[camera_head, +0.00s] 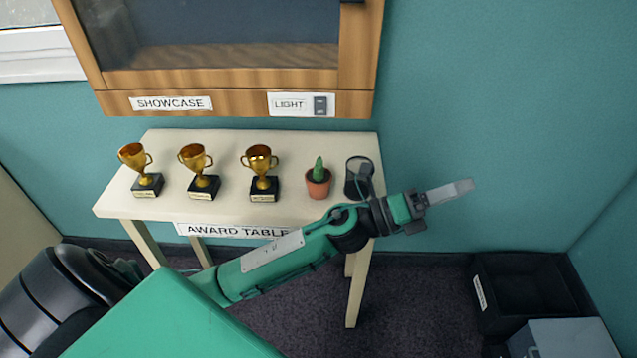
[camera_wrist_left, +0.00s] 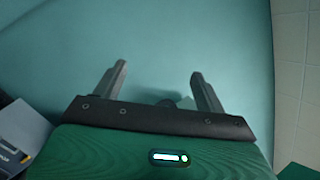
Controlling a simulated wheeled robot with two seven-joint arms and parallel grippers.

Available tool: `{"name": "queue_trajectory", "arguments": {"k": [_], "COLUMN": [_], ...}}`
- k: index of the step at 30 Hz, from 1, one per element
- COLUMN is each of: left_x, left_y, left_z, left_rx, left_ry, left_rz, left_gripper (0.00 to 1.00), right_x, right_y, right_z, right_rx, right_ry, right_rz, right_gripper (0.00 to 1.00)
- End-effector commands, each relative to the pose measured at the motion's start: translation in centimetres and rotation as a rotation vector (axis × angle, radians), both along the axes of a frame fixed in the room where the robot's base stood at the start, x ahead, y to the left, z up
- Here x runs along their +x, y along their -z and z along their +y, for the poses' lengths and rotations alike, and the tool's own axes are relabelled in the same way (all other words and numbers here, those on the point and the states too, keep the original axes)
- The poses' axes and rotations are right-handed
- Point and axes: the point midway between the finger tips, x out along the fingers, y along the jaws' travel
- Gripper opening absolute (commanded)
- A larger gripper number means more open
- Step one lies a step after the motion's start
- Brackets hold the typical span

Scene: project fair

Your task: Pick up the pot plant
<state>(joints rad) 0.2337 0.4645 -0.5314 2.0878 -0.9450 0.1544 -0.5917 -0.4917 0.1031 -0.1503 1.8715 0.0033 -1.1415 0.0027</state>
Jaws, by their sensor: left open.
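The pot plant (camera_head: 318,182) is a small green cactus in a terracotta pot. It stands upright on the right half of the award table (camera_head: 115,206), between a trophy and a black mesh cup. My left arm reaches across in front of the table. My left gripper (camera_head: 466,187) is to the right of the table, apart from the plant, and points right. In the left wrist view the left gripper (camera_wrist_left: 158,82) has its two fingers spread, with only the teal wall in front of them. The plant does not show in that view. My right gripper is not in view.
Three gold trophies (camera_head: 196,160) stand left of the plant. The black mesh cup (camera_head: 359,178) stands close on its right. A wooden showcase (camera_head: 235,104) hangs on the wall above the table. A black bin (camera_head: 525,290) and a grey box (camera_head: 566,340) are at lower right.

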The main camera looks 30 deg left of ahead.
Motion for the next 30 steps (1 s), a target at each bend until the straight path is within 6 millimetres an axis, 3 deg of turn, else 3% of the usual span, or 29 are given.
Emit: {"name": "queue_trajectory", "arguments": {"k": [2,6,11,14,19,24,27,30], "left_x": [-1.6,-4.2,-4.9,-4.1,-0.9,1.8,2.4,2.6], "left_y": [-0.9,0.6,4.7,7.3,9.5,7.7,5.9,4.5], "left_z": [-2.2,-4.5,-3.3,-0.3,8.2,17.8,22.1,24.8], "left_rx": [0.198,0.559,0.995,1.279,1.772,2.191,2.354,2.452], "left_ry": [0.098,0.272,0.474,0.61,0.865,1.118,1.232,1.308], "left_rz": [-0.214,-0.557,-0.888,-1.049,-1.192,-1.144,-1.063,-0.989], "left_gripper": [0.73,0.73,0.73,0.73,0.73,0.73,0.73,0.73], "right_x": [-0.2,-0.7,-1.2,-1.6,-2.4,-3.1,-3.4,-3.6], "right_y": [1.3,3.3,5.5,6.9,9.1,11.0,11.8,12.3], "right_z": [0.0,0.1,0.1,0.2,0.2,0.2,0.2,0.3], "right_rx": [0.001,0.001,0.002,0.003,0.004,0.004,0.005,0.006], "right_ry": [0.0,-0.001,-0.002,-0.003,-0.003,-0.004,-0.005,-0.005], "right_rz": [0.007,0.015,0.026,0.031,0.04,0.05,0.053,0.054], "right_gripper": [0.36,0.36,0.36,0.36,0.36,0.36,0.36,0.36]}}
